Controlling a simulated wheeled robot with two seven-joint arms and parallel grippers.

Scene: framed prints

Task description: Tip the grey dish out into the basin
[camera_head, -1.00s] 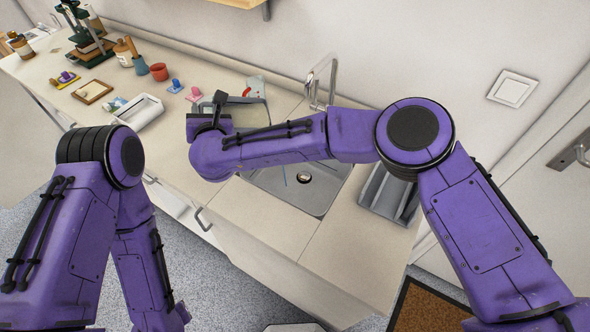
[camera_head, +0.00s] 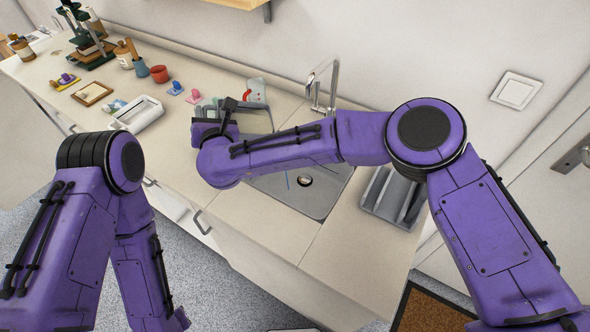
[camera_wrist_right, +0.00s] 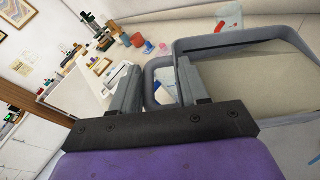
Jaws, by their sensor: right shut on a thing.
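The grey dish (camera_head: 257,120) is rectangular with a raised rim, and a flat beige surface shows inside it. In the head view it is partly behind my right wrist, at the left end of the basin. It fills the upper right of the right wrist view (camera_wrist_right: 243,39). My right gripper (camera_wrist_right: 157,72) is shut on the grey loop at the dish's near end. The basin (camera_head: 322,198) is a grey metal sink with a round drain, right of the dish and partly covered by my right forearm. My left arm is at lower left; its gripper is out of frame.
A tap (camera_head: 332,88) stands behind the basin. A grey ribbed rack (camera_head: 392,198) is at its right. A white tray (camera_head: 138,115), a framed print (camera_head: 92,94), a red pot (camera_head: 159,73) and stamps lie along the counter to the left. The counter's front strip is clear.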

